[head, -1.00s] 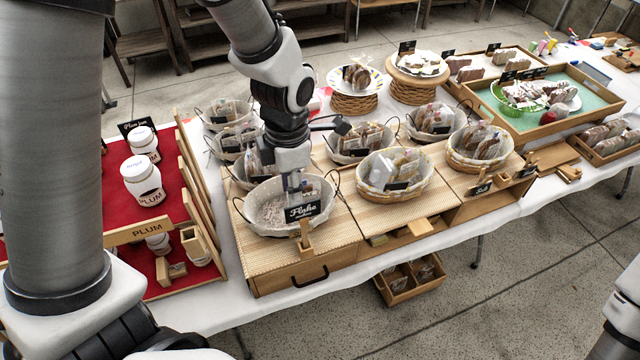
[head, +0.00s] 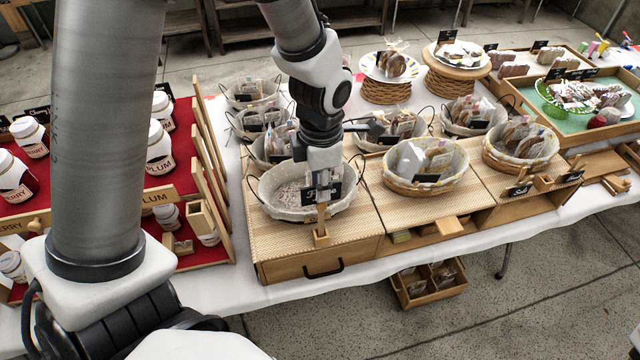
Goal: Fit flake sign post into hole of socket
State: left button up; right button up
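The flake sign (head: 334,193) is a small black plate with white lettering on a thin wooden post. It is upright at the front rim of the leftmost front basket. My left gripper (head: 322,180) points down from above and appears shut on the sign, partly covering its lettering. The socket (head: 321,238) is a small wooden block on the woven mat in front of that basket. The post's lower end is in line with the socket in this view; whether it is inside the hole or just above it, I cannot tell. My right gripper is not in view.
The lined basket (head: 268,192) stands right behind the sign, with more baskets of packed goods behind and to the right. A wooden drawer front (head: 300,268) is below the mat. Plum jars (head: 158,150) on a red stepped display are at left.

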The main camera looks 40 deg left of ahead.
pick_arm(q)
jog(key=shift+s+r, duration=0.1)
jog(key=shift+w, duration=0.2)
grip_shut()
jog(key=shift+w, duration=0.1)
jog(key=shift+r+p, duration=0.2)
jog(key=shift+p, duration=0.1)
jog(key=shift+r+p, duration=2.35)
jog(key=shift+r, duration=0.2)
jog(key=shift+s, duration=0.2)
